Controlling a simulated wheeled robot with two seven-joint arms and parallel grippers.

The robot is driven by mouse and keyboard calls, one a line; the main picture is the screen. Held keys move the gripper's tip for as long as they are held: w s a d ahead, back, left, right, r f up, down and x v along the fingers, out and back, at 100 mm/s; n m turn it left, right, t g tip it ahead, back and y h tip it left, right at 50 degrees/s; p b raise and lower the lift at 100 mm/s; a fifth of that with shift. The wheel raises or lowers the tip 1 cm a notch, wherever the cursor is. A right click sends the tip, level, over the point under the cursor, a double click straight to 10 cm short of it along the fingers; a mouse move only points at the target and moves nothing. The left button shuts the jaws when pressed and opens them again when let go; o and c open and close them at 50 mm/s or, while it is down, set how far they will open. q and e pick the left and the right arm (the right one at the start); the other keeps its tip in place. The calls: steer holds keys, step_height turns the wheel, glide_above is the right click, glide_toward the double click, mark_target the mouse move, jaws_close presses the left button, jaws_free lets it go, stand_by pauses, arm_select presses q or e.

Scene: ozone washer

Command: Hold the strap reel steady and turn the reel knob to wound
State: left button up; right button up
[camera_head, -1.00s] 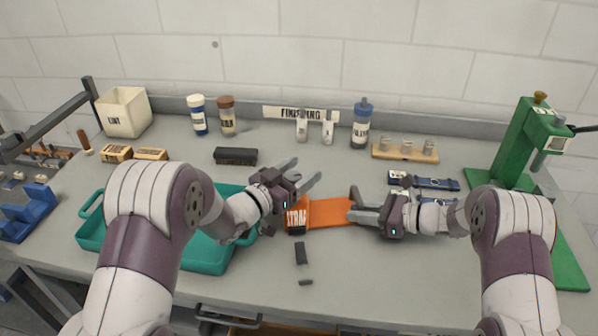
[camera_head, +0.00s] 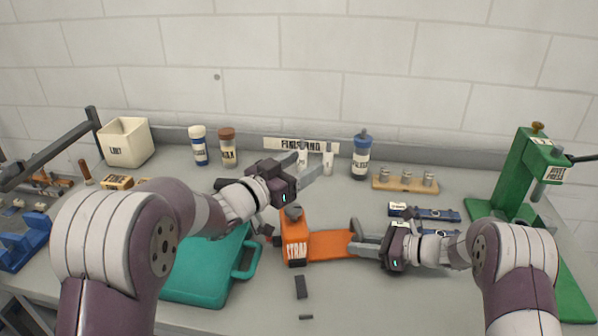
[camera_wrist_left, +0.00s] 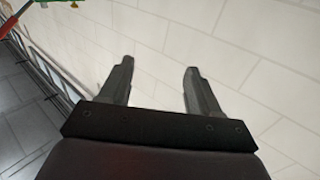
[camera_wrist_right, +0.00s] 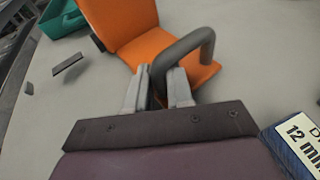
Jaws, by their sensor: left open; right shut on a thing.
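The orange strap reel (camera_head: 296,240) stands on the bench with its STRAP label facing me; an orange base plate (camera_head: 330,245) runs from it to the right. A dark grey knob (camera_head: 293,212) sits on top of the reel. My right gripper (camera_head: 362,243) is shut on the grey bar handle (camera_wrist_right: 187,46) at the right end of the base plate, and the orange body also shows in the right wrist view (camera_wrist_right: 120,22). My left gripper (camera_head: 312,168) is open and empty, raised above and behind the reel.
A teal tray (camera_head: 247,262) lies left of the reel, partly under my left arm. Small dark pieces (camera_head: 301,287) lie in front of the reel. Bottles and a wooden peg rack (camera_head: 405,184) stand behind.

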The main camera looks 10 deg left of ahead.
arm_select(q)
steer(key=w+d+r+n+t+y, duration=0.4)
steer(key=r+n+t, duration=0.1)
steer(key=r+t, duration=0.15)
steer(key=n+g+y, duration=1.1)
steer(key=n+y, duration=0.2)
steer(key=y, duration=0.8)
glide_toward(295, 209)
steer(key=x, duration=1)
steer(key=shift+w+a, duration=0.2)
steer(key=shift+a, duration=0.05)
steer(key=shift+t, duration=0.25)
steer(key=c, duration=1)
